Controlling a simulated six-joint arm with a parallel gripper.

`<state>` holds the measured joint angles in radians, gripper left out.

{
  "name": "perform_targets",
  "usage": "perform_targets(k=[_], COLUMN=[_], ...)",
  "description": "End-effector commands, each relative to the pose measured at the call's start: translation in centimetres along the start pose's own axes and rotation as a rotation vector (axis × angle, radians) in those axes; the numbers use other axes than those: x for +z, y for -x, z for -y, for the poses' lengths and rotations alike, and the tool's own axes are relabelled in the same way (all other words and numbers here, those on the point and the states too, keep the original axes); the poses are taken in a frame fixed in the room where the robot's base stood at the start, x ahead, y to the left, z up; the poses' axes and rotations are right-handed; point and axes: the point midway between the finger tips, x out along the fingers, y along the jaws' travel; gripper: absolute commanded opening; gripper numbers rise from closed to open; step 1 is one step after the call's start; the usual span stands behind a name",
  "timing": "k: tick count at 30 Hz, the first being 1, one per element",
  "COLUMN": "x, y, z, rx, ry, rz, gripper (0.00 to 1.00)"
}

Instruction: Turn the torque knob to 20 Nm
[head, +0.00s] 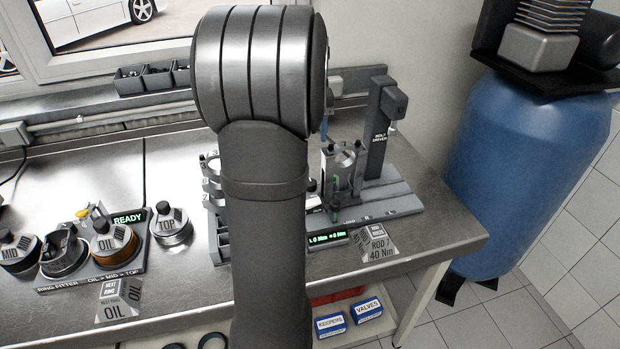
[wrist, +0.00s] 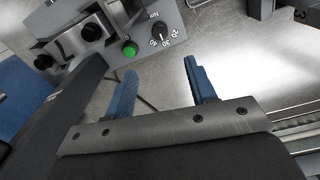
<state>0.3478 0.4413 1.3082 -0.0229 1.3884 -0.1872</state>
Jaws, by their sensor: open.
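The torque knob (wrist: 160,29) is a small round black knob at the top of the wrist view, on a grey panel with white marks around it, among them 30 and Nm. Its setting is too small to read surely. A green button (wrist: 130,48) sits beside it to the left. My gripper (wrist: 161,67) is open and empty, its two blue fingers apart and pointing toward the panel. The knob lies beyond the fingertips, apart from them. In the head view my arm hides the gripper, and I cannot make out the knob.
The bolt driver (head: 379,135) stands on a grey base at the bench's right, with a small green-lit display (head: 327,237) and a ROD 40 Nm sign (head: 378,246) in front. The ring fitter (head: 130,270) with pistons is at left. Bare metal bench (wrist: 250,60) lies right of the fingers.

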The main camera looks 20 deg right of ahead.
Motion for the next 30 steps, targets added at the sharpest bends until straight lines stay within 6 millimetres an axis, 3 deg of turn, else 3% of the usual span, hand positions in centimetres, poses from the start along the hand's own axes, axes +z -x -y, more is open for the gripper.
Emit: perform_targets(k=[12,18,24,30], x=[0.1,0.1,0.1,0.1], y=[-9.2,-12.8,-14.8,-15.2], z=[0.0,0.0,0.0,0.0], rx=[0.0,0.001,0.001,0.002], ry=[-0.001,-0.001,-0.001,-0.001], rz=[0.003,0.002,0.0,-0.001], gripper=[0.51,0.51,0.51,0.51])
